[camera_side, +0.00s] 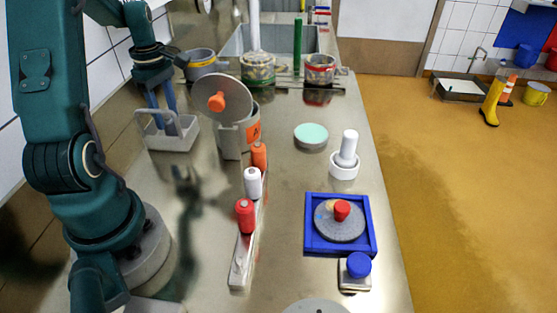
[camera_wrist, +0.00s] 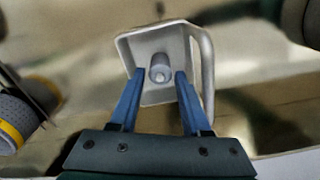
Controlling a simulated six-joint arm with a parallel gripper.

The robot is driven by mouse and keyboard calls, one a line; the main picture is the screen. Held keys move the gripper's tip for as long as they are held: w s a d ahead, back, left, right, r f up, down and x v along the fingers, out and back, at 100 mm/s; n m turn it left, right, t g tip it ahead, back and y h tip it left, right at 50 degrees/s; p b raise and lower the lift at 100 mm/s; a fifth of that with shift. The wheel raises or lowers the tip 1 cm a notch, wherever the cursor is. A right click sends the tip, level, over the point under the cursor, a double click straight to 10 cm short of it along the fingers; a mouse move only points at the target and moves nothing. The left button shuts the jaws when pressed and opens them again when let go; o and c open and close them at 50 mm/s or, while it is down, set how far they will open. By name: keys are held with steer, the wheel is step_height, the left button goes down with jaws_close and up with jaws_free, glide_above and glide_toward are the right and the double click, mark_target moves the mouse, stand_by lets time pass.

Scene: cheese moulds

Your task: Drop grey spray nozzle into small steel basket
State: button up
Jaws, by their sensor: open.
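The small steel basket (camera_side: 171,138) stands at the left of the steel counter in the side view, its handle up. In the wrist view the basket (camera_wrist: 186,95) lies straight ahead of my fingers. The grey spray nozzle (camera_wrist: 160,68) shows inside the basket's walls, just beyond my fingertips, and seems to rest on the basket floor. It is hidden in the side view. My gripper (camera_side: 164,115) points down over the basket, with its blue fingers apart. In the wrist view my open gripper (camera_wrist: 159,75) has a clear gap between the fingers and holds nothing.
A grey pot (camera_side: 232,138) with a tilted lid (camera_side: 224,98) stands right of the basket. A rack with orange, white and red bobbin-like pieces (camera_side: 245,215) runs nearer the camera. A grey pan (camera_side: 201,65) is behind the basket. The counter in front of the basket is clear.

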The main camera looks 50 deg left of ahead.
mark_target(168, 119)
step_height(168, 119, up, 11)
stand_by(0.3)
steer(key=w+d+r+m+t, duration=0.2)
steer(key=d+m, duration=0.1)
steer(key=d, duration=0.3)
steer(key=w+d+r+m+t+y, duration=0.1)
steer(key=w+d+r+m+t, duration=0.2)
steer(key=d, duration=0.3)
steer(key=w+d+r+m+t, duration=0.2)
steer(key=w+d+m, duration=0.1)
steer(key=d+m, duration=0.2)
steer(key=shift+w+d+r+t+y, duration=0.1)
steer(key=shift+d+t+y, duration=0.1)
steer(key=shift+d, duration=0.3)
steer(key=shift+w+d+r+t+y, duration=0.1)
steer(key=shift+d+t+y, duration=0.1)
steer(key=shift+d, duration=0.3)
steer(key=s+d+f+m+g+h, duration=0.1)
steer(key=s+d+f+m+g, duration=0.1)
steer(key=s+d+f+m, duration=0.5)
steer(key=s+d+m, duration=0.1)
steer(key=s+m, duration=0.3)
steer(key=m, duration=0.1)
steer(key=shift+s+d+f+h, duration=0.25)
steer(key=shift+s+f+h, duration=0.1)
steer(key=shift+s+h, duration=0.05)
